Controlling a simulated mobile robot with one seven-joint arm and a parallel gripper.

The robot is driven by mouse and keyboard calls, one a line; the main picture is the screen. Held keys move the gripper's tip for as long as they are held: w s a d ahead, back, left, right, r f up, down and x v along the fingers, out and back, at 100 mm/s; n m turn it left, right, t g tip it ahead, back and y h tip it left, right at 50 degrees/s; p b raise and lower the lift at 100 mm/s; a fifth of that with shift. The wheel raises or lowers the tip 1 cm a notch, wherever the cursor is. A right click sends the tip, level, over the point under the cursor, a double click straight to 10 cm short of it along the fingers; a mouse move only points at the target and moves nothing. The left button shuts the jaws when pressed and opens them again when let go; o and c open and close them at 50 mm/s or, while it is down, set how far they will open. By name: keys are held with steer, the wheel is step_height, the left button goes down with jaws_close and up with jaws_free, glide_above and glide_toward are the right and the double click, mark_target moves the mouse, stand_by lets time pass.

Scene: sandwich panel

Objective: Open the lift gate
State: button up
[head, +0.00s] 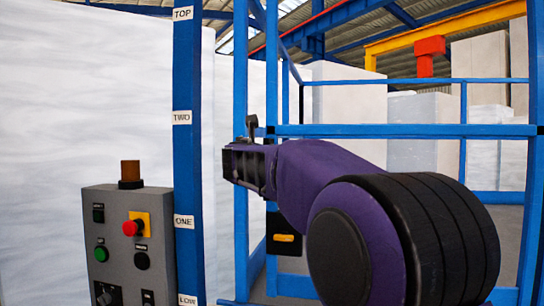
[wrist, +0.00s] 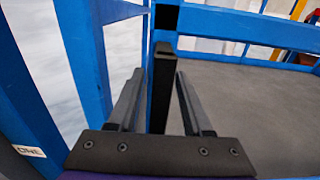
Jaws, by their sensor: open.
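The lift gate appears to be the blue rail frame (head: 400,131) in the head view; a blue rail (wrist: 245,27) also crosses the top of the wrist view. It looks closed, though my arm covers part of it. A dark upright bar, perhaps its handle or latch (wrist: 162,85), stands between my fingers in the wrist view. A small black lever (head: 252,124) shows above my wrist in the head view. My gripper (wrist: 158,76) is open, one finger on each side of the dark bar. I cannot tell whether either finger touches it.
A grey control box (head: 128,240) with a red button (head: 131,228), a green button and an amber lamp stands at left. A blue post (head: 187,150) carries level labels beside it. A black box with a yellow part (head: 285,238) sits below my wrist. Grey floor (wrist: 260,100) beyond is clear.

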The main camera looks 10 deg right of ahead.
jaws_close()
stand_by(0.3)
steer(key=shift+r, duration=0.1)
stand_by(1.1)
